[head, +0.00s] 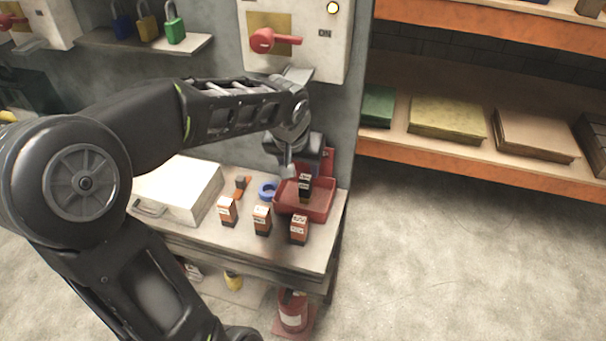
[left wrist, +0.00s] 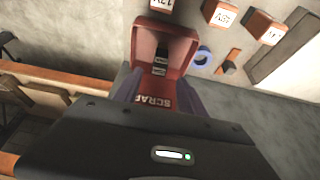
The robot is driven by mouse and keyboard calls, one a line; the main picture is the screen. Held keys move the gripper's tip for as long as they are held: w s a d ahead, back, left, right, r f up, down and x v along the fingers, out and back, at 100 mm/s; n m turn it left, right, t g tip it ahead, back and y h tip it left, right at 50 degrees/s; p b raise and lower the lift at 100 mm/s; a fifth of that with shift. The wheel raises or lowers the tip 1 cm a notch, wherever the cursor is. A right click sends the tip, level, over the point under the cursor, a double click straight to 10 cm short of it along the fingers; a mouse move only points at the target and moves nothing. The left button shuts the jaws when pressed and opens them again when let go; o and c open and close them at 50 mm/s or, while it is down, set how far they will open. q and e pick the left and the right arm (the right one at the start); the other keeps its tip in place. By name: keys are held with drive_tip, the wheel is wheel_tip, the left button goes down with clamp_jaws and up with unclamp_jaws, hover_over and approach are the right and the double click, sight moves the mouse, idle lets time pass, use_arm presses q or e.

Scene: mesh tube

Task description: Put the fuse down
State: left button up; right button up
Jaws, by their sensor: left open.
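A dark fuse with a pale label (head: 304,187) stands in the red tray (head: 322,212) at the right end of the bench. In the left wrist view, the fuse (left wrist: 160,62) shows inside the tray, whose front reads SCRAP (left wrist: 152,102). My left gripper (head: 290,170) is above the tray, close to the fuse. Its fingers (left wrist: 158,88) are spread apart, with nothing seen held between them. Whether a finger touches the fuse cannot be told. My right gripper is in neither view.
Three orange-and-dark fuses (head: 262,221) stand along the bench front. A blue ring (head: 267,190) and a small orange-and-dark item (head: 241,186) lie left of the tray. A white case (head: 178,188) is farther left. A switch box with a red handle (head: 276,40) hangs above.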

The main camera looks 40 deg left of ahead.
use_arm(q)
drive_tip(key=shift+v, duration=0.95)
drive_tip(key=shift+f, duration=0.1)
